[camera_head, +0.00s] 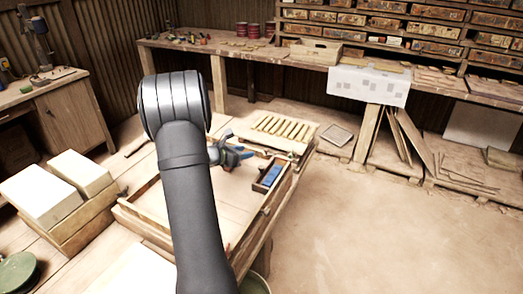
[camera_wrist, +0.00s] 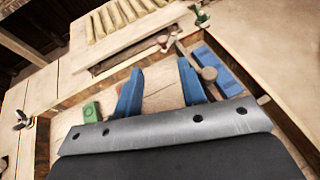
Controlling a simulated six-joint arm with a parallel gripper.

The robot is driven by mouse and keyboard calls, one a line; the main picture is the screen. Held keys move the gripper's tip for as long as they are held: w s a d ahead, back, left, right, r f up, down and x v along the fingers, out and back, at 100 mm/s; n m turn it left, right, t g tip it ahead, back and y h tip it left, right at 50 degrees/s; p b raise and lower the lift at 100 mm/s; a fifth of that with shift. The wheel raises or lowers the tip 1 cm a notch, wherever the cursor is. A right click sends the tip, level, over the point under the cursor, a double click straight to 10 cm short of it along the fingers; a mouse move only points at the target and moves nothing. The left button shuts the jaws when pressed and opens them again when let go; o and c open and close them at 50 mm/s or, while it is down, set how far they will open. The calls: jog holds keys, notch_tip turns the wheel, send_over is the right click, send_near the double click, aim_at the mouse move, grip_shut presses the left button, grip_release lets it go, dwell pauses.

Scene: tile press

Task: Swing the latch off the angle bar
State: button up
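My gripper (camera_wrist: 160,76) has two blue fingers spread apart, with bare pale wood showing between them. In the head view my gripper (camera_head: 230,156) is over the far part of the wooden tile press (camera_head: 137,212), partly behind my arm. A dark strip (camera_wrist: 108,66) along the press's far edge may be the angle bar. Whether the latch lies over it is unclear.
A blue block (camera_wrist: 231,75) lies in a side tray right of the knob. A green block (camera_wrist: 91,112) sits left of the fingers, and a wing nut (camera_wrist: 22,121) is farther left. A slatted rack (camera_head: 284,130) stands beyond the press. Floor at right is clear.

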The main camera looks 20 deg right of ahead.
jog(key=x, duration=1)
jog(key=shift+w+d, duration=0.1)
jog(key=shift+d, duration=0.1)
